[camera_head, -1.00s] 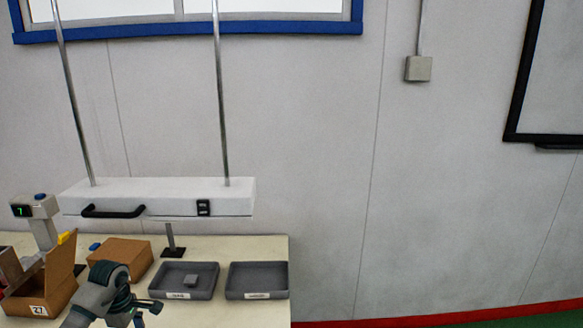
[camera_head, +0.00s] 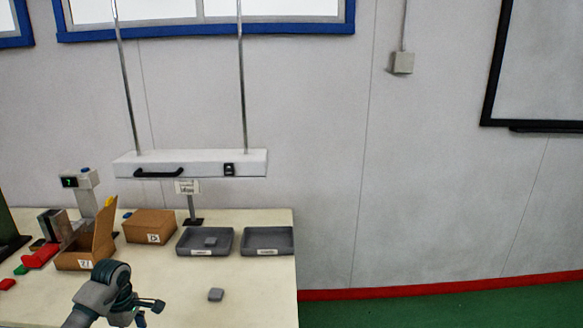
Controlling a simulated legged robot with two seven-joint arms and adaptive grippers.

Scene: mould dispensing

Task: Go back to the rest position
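My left gripper (camera_head: 148,310) is low in the head view, over the front part of the table (camera_head: 255,300). Its dark fingers look spread, with nothing visible between them. A small grey block (camera_head: 216,294) lies on the table to the right of the gripper, apart from it. Another grey block (camera_head: 210,241) lies in the left grey tray (camera_head: 190,250). The right grey tray (camera_head: 267,250) looks empty. My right gripper is out of view.
Two cardboard boxes, one open (camera_head: 82,262) and one closer to the trays (camera_head: 150,227), stand at the left. Red parts (camera_head: 40,256) and a display post (camera_head: 86,196) are beside them. A white lamp bar (camera_head: 190,163) hangs above. Green floor is clear at the right.

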